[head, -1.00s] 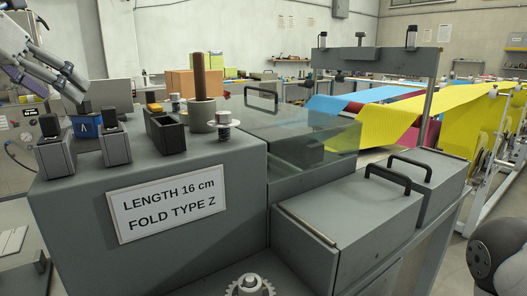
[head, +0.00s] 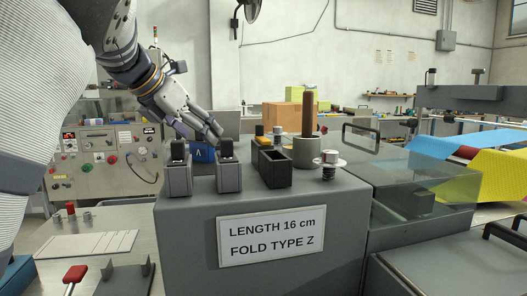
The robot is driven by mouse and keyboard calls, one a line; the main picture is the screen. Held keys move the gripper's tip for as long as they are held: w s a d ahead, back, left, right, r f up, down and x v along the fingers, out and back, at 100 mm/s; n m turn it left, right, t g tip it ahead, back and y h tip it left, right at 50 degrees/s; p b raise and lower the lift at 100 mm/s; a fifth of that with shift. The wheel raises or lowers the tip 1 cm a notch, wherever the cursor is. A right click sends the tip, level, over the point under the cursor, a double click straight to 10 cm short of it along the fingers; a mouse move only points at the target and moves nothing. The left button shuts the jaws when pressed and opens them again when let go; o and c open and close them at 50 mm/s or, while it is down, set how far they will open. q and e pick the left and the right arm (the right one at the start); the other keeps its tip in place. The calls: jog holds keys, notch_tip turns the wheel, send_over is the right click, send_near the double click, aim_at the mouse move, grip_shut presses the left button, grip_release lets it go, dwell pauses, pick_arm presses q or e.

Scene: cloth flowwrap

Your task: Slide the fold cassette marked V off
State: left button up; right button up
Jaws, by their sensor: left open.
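The fold cassette (head: 203,154) is a small blue block with a white mark like an upside-down V. It sits on the grey machine housing (head: 190,240), behind and between two grey blocks with black knobs, which hide part of it. My left gripper (head: 203,129) reaches in from the upper left, pointing down and to the right. Its fingers are open, just above the cassette in the picture. I cannot tell whether a finger touches it. My right gripper is out of view.
The left grey block (head: 179,179) and right grey block (head: 229,176) stand in front of the cassette. To the right are an open black box (head: 275,168), a brown post in a grey cup (head: 307,150) and a spring bolt (head: 329,168). A sign reads LENGTH 16 cm, FOLD TYPE Z (head: 271,236).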

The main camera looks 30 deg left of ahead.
pick_arm(q)
jog(key=shift+c, duration=0.5)
jog(key=c, duration=1)
jog(key=shift+r, duration=2.5)
